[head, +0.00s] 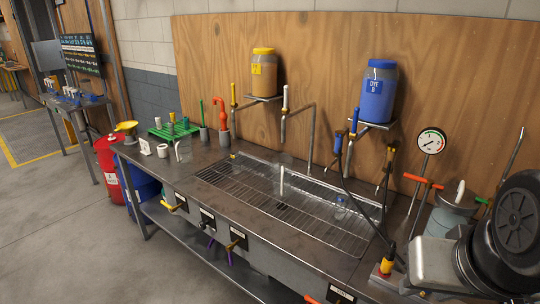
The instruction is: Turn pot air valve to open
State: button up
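A grey pressure pot (452,222) stands at the right end of the steel bench, partly hidden by dark round parts in front of it. A round gauge (431,141) rises on a stem beside it. An orange-red bar handle (422,181) sits on the pot's left, and a green handle (482,200) on its right. Another red-orange handle (312,299) shows at the bottom edge, next to a dark label (341,294) too small to read. I cannot tell which handle is the pot air valve or how it is set.
The bench (268,248) has a wire-grid sink (290,205) and several front valves, including a yellow-handled one (174,207). A yellow-capped jar (264,75) and a blue dye jar (378,92) stand on brackets above. Open floor (60,235) lies left.

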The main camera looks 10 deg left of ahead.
aim_at(168, 206)
jog(key=i+j+u, duration=0.2)
jog(key=j, duration=0.15)
jog(key=i+j+u, duration=0.15)
jog(key=j, duration=0.25)
jog(key=i+j+u, duration=0.2)
jog(key=j, duration=0.15)
jog(key=i+j, duration=0.25)
jog(key=j, duration=0.2)
jog(key=i+j+u, duration=0.1)
jog(key=i+j, duration=0.15)
jog(key=j, duration=0.25)
jog(key=i+j, duration=0.25)
jog(key=j, duration=0.2)
jog(key=i+j, duration=0.25)
jog(key=j, duration=0.2)
jog(key=u, duration=0.05)
